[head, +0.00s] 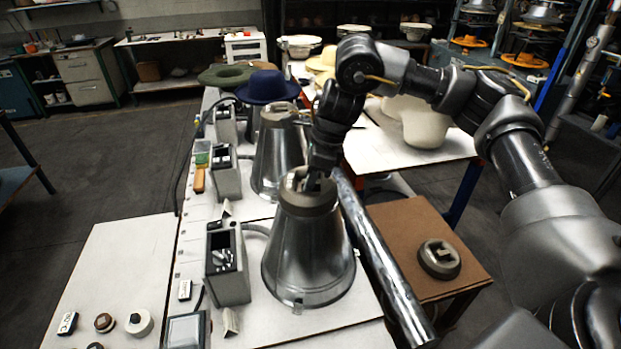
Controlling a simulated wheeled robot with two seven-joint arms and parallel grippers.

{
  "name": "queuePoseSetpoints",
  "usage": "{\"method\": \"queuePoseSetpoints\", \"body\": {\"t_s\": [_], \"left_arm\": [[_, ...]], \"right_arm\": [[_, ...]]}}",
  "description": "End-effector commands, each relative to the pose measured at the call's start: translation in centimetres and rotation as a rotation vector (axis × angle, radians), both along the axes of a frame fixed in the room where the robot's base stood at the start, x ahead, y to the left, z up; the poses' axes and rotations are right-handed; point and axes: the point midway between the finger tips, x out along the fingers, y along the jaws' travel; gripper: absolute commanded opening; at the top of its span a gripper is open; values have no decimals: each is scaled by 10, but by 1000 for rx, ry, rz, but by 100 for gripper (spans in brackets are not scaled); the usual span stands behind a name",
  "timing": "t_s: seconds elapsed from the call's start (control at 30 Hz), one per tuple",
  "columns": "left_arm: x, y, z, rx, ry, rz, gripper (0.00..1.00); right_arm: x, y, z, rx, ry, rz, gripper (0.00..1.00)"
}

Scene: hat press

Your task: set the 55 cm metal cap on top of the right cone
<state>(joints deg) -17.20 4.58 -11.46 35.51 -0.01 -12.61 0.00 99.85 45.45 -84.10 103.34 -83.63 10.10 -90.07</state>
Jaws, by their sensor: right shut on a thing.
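A round grey metal cap (309,205) is at the top of the nearer, right-hand metal cone (305,262). My right gripper (315,182) comes down from above and is shut on the raised middle of this cap. The cap looks level and seated on the cone's top, but I cannot tell whether a thin gap is left. The gripper hides part of the cap's top. Another cap (438,258) lies on a brown side table. The farther cone (277,160) has a similar top piece. No size marking is readable. My left gripper is not in view.
A long metal bar or tube (385,262) slants close beside the right-hand cone. Grey control boxes (226,262) stand left of the cones on the white bench (190,240). A blue hat (267,87) and pale hats lie behind. The brown table (398,217) has free room.

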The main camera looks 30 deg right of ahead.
Motion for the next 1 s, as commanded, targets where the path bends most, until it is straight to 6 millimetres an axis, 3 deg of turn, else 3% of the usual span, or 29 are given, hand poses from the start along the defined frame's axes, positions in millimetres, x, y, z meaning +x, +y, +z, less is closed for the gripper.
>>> {"method": "queuePoseSetpoints", "body": {"t_s": [0.9,0.93,1.0], "left_arm": [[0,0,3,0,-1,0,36],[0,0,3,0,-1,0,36],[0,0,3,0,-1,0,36]], "right_arm": [[1,1,0,3,-4,0,0],[1,1,0,3,-4,0,20],[1,1,-1,2,-4,0,29]]}}
